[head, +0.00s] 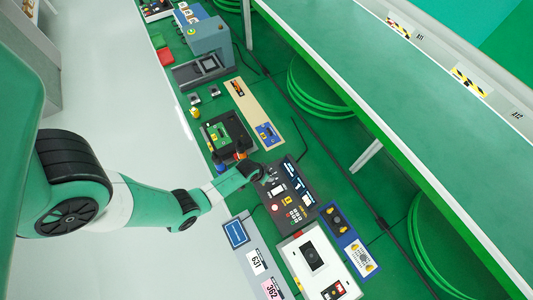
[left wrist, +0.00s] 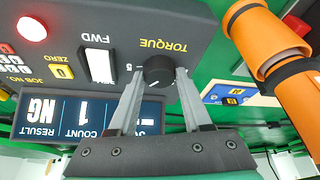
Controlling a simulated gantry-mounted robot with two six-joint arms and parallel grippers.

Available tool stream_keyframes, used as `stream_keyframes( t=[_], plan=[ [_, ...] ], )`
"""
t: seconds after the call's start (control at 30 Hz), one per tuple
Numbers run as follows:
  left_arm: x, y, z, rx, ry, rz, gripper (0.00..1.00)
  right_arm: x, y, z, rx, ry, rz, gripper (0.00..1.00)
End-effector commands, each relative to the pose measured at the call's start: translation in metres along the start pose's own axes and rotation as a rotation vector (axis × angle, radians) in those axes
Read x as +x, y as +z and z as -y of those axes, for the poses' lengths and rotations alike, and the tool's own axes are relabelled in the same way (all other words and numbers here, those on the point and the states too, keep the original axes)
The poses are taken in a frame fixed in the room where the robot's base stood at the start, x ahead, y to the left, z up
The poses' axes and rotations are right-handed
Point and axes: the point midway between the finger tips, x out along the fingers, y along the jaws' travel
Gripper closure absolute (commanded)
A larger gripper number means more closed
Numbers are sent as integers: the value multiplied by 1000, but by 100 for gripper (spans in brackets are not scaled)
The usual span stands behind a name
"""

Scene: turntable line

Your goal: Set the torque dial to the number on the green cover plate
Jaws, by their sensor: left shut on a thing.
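The torque dial (left wrist: 158,68) is a black round knob on the dark control panel (left wrist: 216,25), beside the upside-down word TORQUE. My left gripper (left wrist: 160,78) is shut on the dial, one finger on each side. A printed 5 shows beside the left finger; other scale numbers are hidden or unreadable. In the head view the left gripper (head: 262,173) reaches the top left edge of the panel (head: 311,203) and covers the dial. A green plate (head: 222,133) lies on a black unit left of the panel; its number is too small to read. My right gripper is not in view.
The panel's display (left wrist: 85,117) reads RESULT NG and COUNT 1. A red lamp (left wrist: 32,29) is lit. An orange cylindrical part (left wrist: 265,38) stands close to the right of the gripper. A white box (head: 318,262) and cards 631 and 362 lie near the panel.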

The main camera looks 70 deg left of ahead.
Motion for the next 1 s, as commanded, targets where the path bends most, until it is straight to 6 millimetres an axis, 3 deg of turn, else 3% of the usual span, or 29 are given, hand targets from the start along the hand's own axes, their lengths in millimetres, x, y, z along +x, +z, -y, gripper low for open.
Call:
stream_keyframes(
  t=[0.07, 0.53, 1.0],
  plan=[
    [0, 0, 0, 0, 0, 0, 100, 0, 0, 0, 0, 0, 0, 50],
    [0, 0, -1, -74, -32, 0, 100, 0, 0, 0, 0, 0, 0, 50],
    [-1, -1, -4, -425, -180, 1, 100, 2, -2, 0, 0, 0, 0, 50]
  ],
)
